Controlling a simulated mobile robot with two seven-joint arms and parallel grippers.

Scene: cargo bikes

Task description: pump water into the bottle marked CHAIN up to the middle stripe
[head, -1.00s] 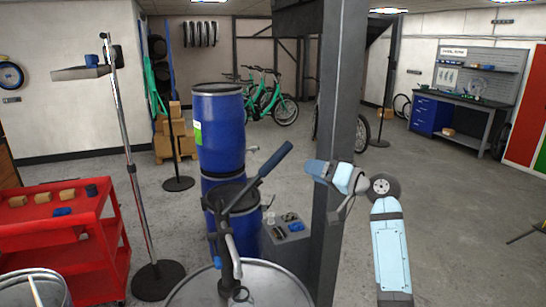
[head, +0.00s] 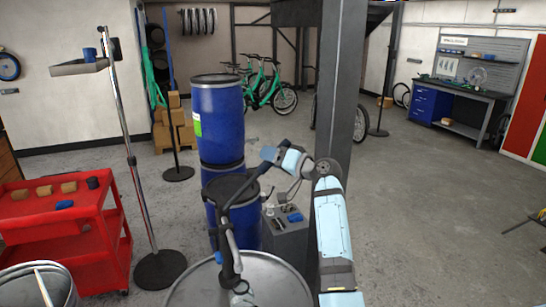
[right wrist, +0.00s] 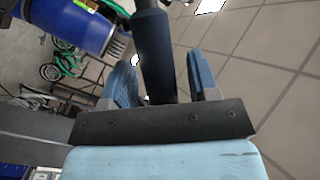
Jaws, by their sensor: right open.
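A hand pump (head: 228,240) stands upright on a metal drum (head: 275,285) at the bottom middle of the head view. Its dark blue lever handle (head: 235,192) slants up to the right. My right gripper (head: 268,155) is at the upper end of this handle. In the right wrist view the handle (right wrist: 157,60) lies between the two spread fingers of my right gripper (right wrist: 162,80); I cannot tell whether either finger touches it. I cannot make out a bottle marked CHAIN or its stripes. My left gripper is not in view.
Blue barrels (head: 217,115) stand behind the pump, with a grey box (head: 285,238) holding small items beside them. A grey post (head: 338,100) rises close behind my right arm. A red cart (head: 65,240) and a pole stand (head: 130,150) are at left. The floor at right is mostly clear.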

